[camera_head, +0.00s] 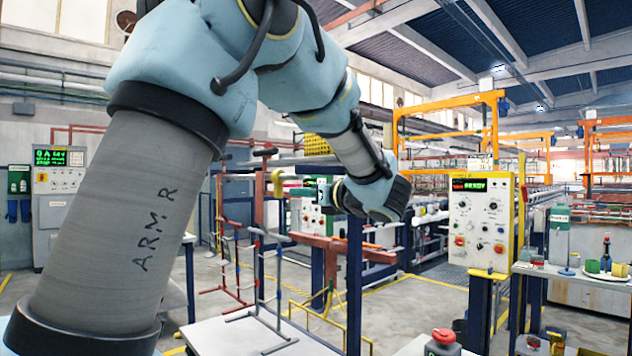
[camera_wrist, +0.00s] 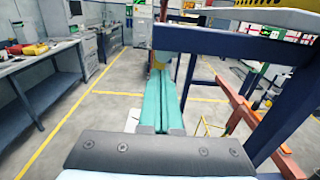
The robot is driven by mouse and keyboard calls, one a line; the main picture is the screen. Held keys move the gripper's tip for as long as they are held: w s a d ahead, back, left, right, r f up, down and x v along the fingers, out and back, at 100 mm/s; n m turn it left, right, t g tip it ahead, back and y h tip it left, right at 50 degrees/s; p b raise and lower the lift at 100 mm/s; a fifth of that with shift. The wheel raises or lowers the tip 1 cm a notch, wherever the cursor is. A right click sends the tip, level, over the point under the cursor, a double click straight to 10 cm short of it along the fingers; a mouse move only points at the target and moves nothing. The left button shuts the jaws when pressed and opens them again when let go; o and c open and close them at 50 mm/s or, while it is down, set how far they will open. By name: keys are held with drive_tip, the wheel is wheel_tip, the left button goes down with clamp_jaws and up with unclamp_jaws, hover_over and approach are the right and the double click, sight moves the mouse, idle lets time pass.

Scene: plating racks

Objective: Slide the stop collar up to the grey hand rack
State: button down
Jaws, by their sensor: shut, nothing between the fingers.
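A yellow piece (camera_head: 277,183) that may be the stop collar sits on the rail in the head view, left of my arm's end.
An orange-red beam (camera_head: 345,246) on dark blue posts (camera_head: 355,285) runs close by my arm. A control panel (camera_head: 482,222) stands at the right. A white bench top (camera_head: 235,338) lies below. In the wrist view a dark blue frame (camera_wrist: 235,42) crosses at the right; open floor (camera_wrist: 95,125) lies left.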

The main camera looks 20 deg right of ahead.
sight(281, 191)
drive_tip(key=p+x, duration=0.2)
drive_tip(key=x, duration=0.2)
drive_tip(key=shift+r, duration=0.15)
drive_tip(key=shift+w+a+f, duration=0.2)
drive_tip(key=shift+w, duration=0.15)
drive_tip(key=shift+w+a+f+b, duration=0.3)
drive_tip(key=shift+w+b, duration=0.4)
drive_tip(key=shift+b, duration=0.5)
drive_tip(key=shift+w+a+r+b, duration=0.1)
drive_tip(key=shift+w+a+b, duration=0.15)
drive_tip(key=shift+w+b, duration=0.35)
drive_tip(key=shift+w+a+r, duration=0.1)
drive_tip(key=shift+r, duration=0.1)
drive_tip(key=shift+b, duration=0.3)
